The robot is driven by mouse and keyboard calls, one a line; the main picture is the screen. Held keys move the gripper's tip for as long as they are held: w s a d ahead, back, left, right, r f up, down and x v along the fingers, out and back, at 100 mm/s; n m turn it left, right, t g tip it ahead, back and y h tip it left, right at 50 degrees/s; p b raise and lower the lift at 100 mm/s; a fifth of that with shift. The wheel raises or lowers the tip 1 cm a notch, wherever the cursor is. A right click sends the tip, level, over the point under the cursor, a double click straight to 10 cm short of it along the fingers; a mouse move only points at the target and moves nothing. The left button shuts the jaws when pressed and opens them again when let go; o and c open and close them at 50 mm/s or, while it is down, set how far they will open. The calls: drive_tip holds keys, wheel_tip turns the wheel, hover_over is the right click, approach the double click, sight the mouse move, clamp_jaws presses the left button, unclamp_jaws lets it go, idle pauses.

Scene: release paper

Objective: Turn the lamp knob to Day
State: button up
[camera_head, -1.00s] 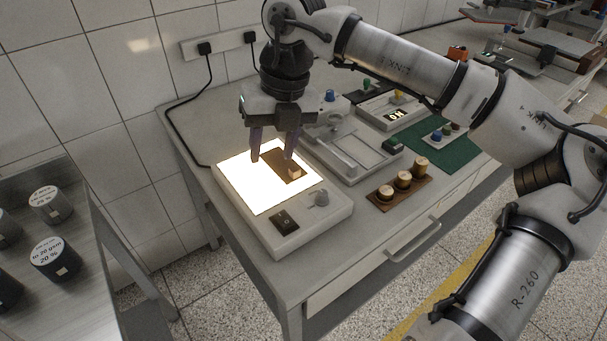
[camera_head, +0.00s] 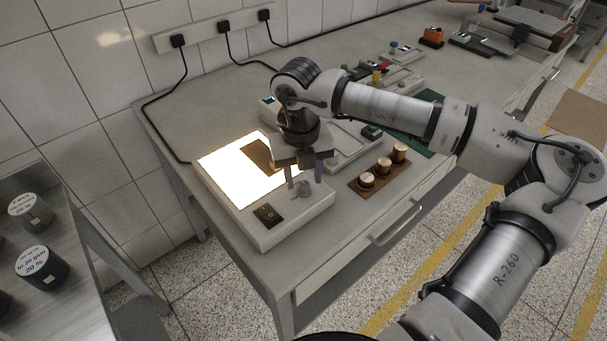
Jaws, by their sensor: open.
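The light box (camera_head: 262,239) stands on the bench with its top panel (camera_head: 222,172) glowing bright white. The lamp knob (camera_head: 303,189), small and grey, sits on its front strip, right of a black rocker switch (camera_head: 268,214). My gripper (camera_head: 304,180) points down at the knob, with its two dark fingers apart on the knob's left and right. I cannot tell whether the fingers touch it or how low they reach. The knob's pointer and any Day marking are too small to read.
A dark brown sheet (camera_head: 258,153) lies on the glowing panel, partly behind my gripper. A wooden rack (camera_head: 378,173) with three capped weights stands to the right. A grey tray device (camera_head: 350,145) is behind it. Labelled dark cylinders (camera_head: 40,266) stand on the left table.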

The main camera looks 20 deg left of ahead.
drive_tip(key=shift+f, duration=0.7)
clamp_jaws()
